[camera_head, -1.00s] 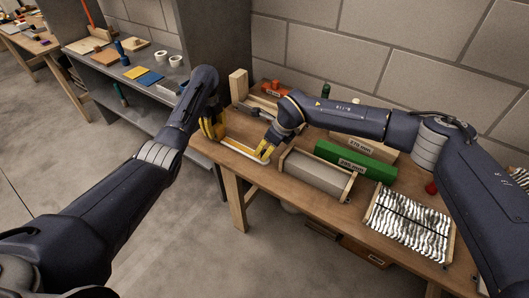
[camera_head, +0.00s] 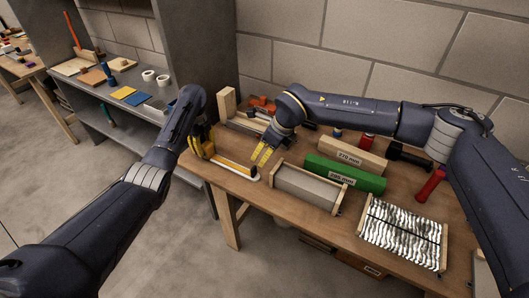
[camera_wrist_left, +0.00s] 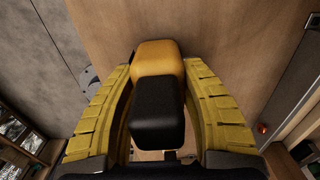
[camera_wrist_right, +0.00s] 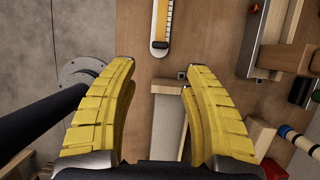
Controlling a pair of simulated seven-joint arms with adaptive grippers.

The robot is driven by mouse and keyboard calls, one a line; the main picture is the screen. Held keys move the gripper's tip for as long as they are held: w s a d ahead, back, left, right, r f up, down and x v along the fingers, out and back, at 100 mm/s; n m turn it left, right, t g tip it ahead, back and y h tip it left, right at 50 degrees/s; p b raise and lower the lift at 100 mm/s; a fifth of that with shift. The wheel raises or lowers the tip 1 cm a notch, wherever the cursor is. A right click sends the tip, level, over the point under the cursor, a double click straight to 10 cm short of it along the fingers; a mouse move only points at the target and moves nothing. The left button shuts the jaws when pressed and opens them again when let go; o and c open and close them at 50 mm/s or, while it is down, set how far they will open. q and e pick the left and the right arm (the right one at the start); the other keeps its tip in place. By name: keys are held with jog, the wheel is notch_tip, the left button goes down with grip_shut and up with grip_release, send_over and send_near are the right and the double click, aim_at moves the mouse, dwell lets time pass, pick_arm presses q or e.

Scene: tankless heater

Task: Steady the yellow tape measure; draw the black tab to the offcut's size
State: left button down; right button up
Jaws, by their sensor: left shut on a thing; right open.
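The yellow and black tape measure (camera_wrist_left: 158,85) sits between the fingers of my left gripper (camera_wrist_left: 158,66), which is shut on its body. In the head view my left gripper (camera_head: 205,142) is at the left end of the bench. A yellow strip (camera_head: 232,163) runs from there along a white-edged base to the black tab (camera_head: 254,174). The right wrist view shows the black tab (camera_wrist_right: 160,44) at the strip's near end. My right gripper (camera_wrist_right: 156,70) is open and empty. It hovers just beyond the tab, apart from it. I cannot tell which piece is the offcut.
A grey block in a wooden-ended holder (camera_head: 309,188) stands right of the tab. Behind it lie a green block (camera_head: 345,173) and a wooden block (camera_head: 352,154) with millimetre labels. A tray of silvery strips (camera_head: 402,235) is at the right. The bench front (camera_head: 265,198) is clear.

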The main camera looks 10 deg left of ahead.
pick_arm(q)
jog(key=c, duration=0.7)
grip_release()
jog(key=shift+c, duration=0.2)
jog(key=shift+r, duration=0.1)
notch_tip(320, 180, up, 12)
jog(key=shift+f, duration=0.15)
